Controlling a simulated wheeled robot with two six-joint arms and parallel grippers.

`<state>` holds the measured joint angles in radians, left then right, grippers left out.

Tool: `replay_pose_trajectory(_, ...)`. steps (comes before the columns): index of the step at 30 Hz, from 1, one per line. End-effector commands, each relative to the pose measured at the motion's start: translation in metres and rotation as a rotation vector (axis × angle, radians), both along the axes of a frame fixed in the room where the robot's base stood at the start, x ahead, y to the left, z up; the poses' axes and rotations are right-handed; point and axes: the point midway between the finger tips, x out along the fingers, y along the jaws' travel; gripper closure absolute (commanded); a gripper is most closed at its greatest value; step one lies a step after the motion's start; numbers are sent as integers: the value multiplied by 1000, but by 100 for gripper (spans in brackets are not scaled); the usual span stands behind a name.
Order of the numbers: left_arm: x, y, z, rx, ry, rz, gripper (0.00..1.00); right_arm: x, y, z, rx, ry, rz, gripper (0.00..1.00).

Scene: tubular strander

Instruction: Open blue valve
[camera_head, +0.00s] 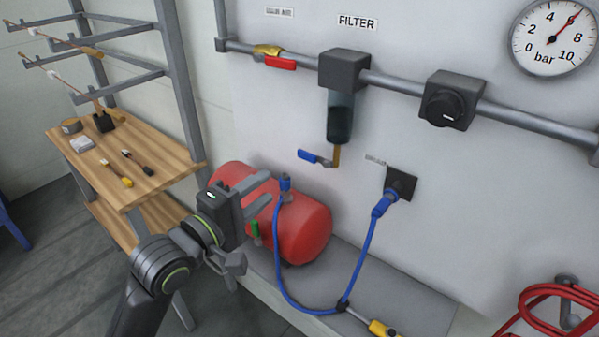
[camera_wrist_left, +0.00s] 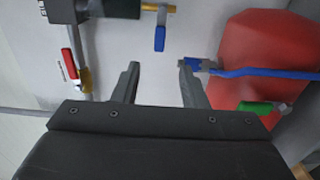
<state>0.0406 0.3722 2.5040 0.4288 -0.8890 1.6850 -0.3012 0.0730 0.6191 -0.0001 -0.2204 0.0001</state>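The blue valve handle (camera_head: 308,156) sits on a small brass fitting (camera_head: 336,156) under the filter bowl (camera_head: 340,117), pointing left and slightly up. In the left wrist view the blue valve handle (camera_wrist_left: 159,38) hangs from the brass fitting, above the gap between the fingertips. My left gripper (camera_head: 268,188) is open and empty, below and left of the handle in the head view and apart from it. Its fingers (camera_wrist_left: 159,80) point toward the wall in the left wrist view. My right gripper is not in view.
A red tank (camera_head: 305,225) with a blue hose (camera_head: 364,250) and a green handle (camera_wrist_left: 255,108) is close to the left gripper. A red valve handle (camera_head: 280,63) is on the pipe at upper left. A wooden workbench (camera_head: 165,172) stands at left.

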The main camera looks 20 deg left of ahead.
Motion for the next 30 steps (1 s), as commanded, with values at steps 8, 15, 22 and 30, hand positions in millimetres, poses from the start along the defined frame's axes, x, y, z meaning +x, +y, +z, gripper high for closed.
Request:
replay_pose_trajectory(8, 27, -10, -3, -1, -5, 0, 61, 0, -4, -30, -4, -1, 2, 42)
replay_pose_trajectory(15, 71, -26, 1, -6, 1, 0, 61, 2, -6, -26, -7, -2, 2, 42)
replay_pose_trajectory(22, 100, -36, 1, -2, 0, 1, 61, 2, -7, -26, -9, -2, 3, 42)
replay_pose_trajectory(30, 110, -40, 0, 1, 0, 1, 61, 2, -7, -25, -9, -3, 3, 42)
